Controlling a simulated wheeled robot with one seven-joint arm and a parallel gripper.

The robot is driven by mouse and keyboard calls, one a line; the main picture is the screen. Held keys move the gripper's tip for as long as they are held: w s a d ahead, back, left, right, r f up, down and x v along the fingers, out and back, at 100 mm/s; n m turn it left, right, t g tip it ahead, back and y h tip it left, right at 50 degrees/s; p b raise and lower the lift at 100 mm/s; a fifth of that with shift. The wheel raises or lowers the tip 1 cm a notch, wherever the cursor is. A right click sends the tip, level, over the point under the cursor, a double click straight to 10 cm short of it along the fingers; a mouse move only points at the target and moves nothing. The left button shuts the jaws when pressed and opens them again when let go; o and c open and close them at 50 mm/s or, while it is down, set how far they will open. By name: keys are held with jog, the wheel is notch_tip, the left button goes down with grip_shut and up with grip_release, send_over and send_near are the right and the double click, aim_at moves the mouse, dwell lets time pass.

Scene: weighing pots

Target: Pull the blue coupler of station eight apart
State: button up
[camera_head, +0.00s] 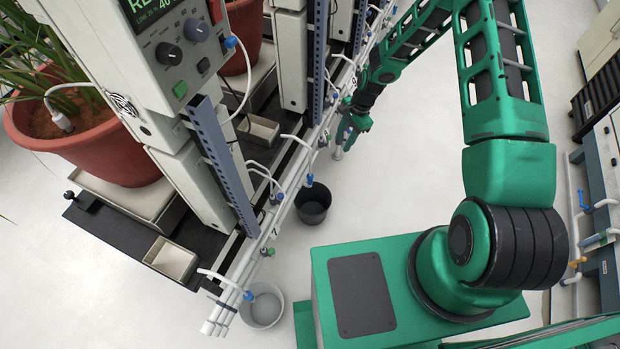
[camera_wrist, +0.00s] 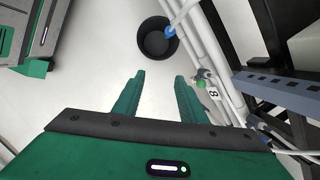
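The small blue coupler (camera_head: 309,180) sits at the end of a white hose over a black bucket. I take it as station eight's from its place near that label. It also shows in the wrist view (camera_wrist: 170,31), at the bucket's rim in the picture. The label 8 (camera_wrist: 213,93) is on the white pipes, with a green coupler (camera_wrist: 201,84) beside it. My gripper (camera_wrist: 159,78) is open and empty, fingers pointing toward the bucket side. In the head view my gripper (camera_head: 346,132) is beside the pipes, beyond the blue coupler and apart from it.
The black bucket (camera_head: 313,205) stands on the floor by the white pipes (camera_head: 245,262). A grey bucket (camera_head: 263,305) stands nearer, under another blue-ended hose. Blue-grey uprights (camera_head: 222,165) and potted plants line the left. Pale floor is free right of the pipes.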

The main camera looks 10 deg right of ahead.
aim_at(311, 175)
jog(key=a+f+m, duration=0.1)
jog(key=a+f, duration=0.3)
jog(key=f, duration=0.3)
jog(key=a+f+m+y, duration=0.1)
jog(key=a+f, duration=0.3)
jog(key=f, duration=0.3)
jog(key=s+a+f+m, duration=0.1)
jog(key=a+f, duration=0.3)
jog(key=f, duration=0.3)
jog(key=shift+a+f+y, duration=0.25)
jog(key=shift+f+y, duration=0.05)
jog(key=shift+f, duration=0.1)
jog(key=shift+r, duration=0.1)
grip_shut()
